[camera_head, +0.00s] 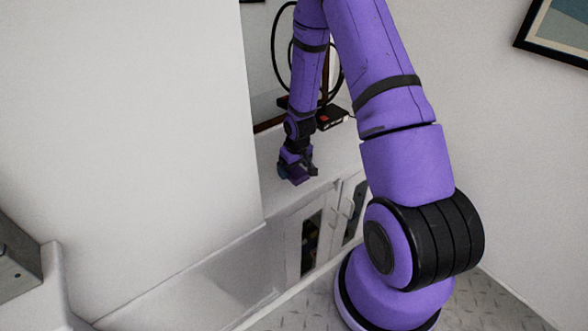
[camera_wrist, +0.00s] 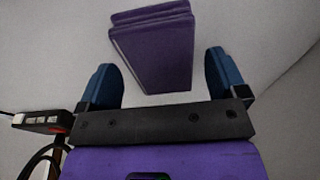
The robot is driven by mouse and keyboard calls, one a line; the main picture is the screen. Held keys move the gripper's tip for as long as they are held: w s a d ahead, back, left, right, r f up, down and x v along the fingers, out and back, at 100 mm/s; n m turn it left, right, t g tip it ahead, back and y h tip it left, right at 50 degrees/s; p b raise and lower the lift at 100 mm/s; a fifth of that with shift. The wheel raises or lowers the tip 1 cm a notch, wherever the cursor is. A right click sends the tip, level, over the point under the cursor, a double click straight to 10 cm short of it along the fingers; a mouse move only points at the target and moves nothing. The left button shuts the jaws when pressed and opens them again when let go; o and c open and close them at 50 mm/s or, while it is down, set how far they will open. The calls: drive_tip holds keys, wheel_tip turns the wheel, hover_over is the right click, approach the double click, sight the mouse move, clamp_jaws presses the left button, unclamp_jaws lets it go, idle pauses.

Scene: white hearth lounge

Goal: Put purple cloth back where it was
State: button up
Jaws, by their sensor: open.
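The purple cloth (camera_wrist: 157,57) shows in the wrist view as a folded, block-like stack on a pale surface. It lies between the two blue fingertips of my gripper (camera_wrist: 161,72), with a visible gap on each side. My gripper is open and not closed on the cloth. In the head view my gripper (camera_head: 297,172) is low over the white cabinet top (camera_head: 338,165). There the cloth is hard to tell apart from the purple gripper parts.
A black device with a red part (camera_head: 331,117) lies on the cabinet top behind my gripper, with a black cable (camera_head: 275,45) near it. A tall white wall block (camera_head: 130,120) stands to the left. Cabinet doors with dark panels (camera_head: 311,242) are below.

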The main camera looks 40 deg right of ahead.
wheel_tip(320, 180, up, 11)
drive_tip(key=s, duration=0.2)
wheel_tip(320, 180, up, 12)
hover_over(297, 171)
drive_tip(key=s+a, duration=0.2)
drive_tip(key=a, duration=0.1)
drive_tip(key=s+a+r+t+h, duration=0.1)
drive_tip(key=s+a+r, duration=0.1)
drive_tip(key=r, duration=0.3)
drive_tip(key=s+a+r+t, duration=0.1)
drive_tip(key=s+a+r, duration=0.15)
drive_tip(key=r, duration=0.25)
drive_tip(key=s+a+r, duration=0.2)
drive_tip(key=s+r, duration=0.4)
drive_tip(key=s, duration=0.3)
drive_tip(key=s+a+r+t+y, duration=0.1)
drive_tip(key=s+a+r, duration=0.2)
drive_tip(key=s+r, duration=0.3)
drive_tip(key=s, duration=0.3)
drive_tip(key=shift+s+a+t, duration=0.25)
drive_tip(key=shift+a+t, duration=0.05)
drive_tip(key=shift+r, duration=0.1)
drive_tip(key=shift+c, duration=0.5)
